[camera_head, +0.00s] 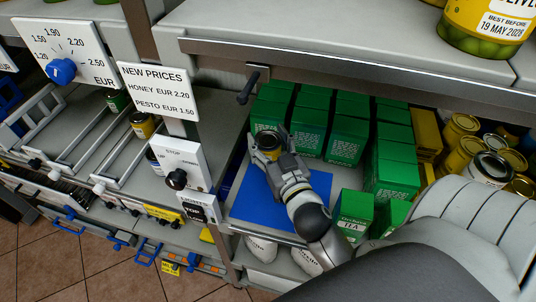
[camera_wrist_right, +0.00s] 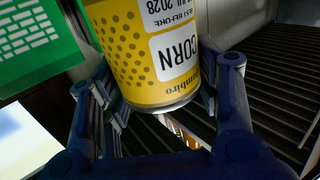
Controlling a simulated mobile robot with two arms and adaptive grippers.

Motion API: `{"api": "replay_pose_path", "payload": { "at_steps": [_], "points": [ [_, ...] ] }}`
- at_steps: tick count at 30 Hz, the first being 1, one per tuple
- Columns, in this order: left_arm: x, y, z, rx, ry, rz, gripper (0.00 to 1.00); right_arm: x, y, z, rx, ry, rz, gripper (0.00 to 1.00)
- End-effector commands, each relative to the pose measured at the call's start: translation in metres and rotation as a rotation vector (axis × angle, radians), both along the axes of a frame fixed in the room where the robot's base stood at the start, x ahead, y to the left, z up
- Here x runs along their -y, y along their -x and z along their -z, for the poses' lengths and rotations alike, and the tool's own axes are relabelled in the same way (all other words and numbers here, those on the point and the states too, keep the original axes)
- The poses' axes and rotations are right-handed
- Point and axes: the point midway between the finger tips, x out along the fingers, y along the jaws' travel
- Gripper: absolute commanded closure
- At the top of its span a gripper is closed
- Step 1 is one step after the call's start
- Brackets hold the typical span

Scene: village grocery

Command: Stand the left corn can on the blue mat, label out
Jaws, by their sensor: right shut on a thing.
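My right gripper (camera_head: 268,148) is shut on a corn can (camera_head: 268,142) at the far edge of the blue mat (camera_head: 318,186). In the right wrist view the yellow can (camera_wrist_right: 135,55) sits between the blue fingers of my right gripper (camera_wrist_right: 160,105). Its white CORN label panel shows there, upside down in the picture. In the head view only the can's top and a bit of its side show; the gripper hides the rest. I cannot tell whether its base touches the mat. My left gripper is not in view.
Green tea boxes (camera_head: 347,140) stand behind and to the right of the mat, one close beside the can in the wrist view (camera_wrist_right: 35,45). A shelf edge (camera_head: 330,72) overhangs the back. Several cans (camera_head: 487,168) stand at right.

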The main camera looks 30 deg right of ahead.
Motion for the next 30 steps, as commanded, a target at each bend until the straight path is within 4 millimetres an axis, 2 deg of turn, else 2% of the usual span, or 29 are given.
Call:
{"api": "replay_pose_path", "payload": {
  "at_steps": [10,19,30],
  "points": [
    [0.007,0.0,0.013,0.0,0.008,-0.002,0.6,0.0,0.0,0.041,0.002,-0.001,-0.001,0.78],
    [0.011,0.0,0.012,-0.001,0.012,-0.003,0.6,-0.001,0.0,0.042,0.004,0.001,-0.002,0.78],
    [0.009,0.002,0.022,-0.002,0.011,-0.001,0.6,0.0,0.0,0.054,0.003,0.001,-0.001,0.78]
  ]
}}
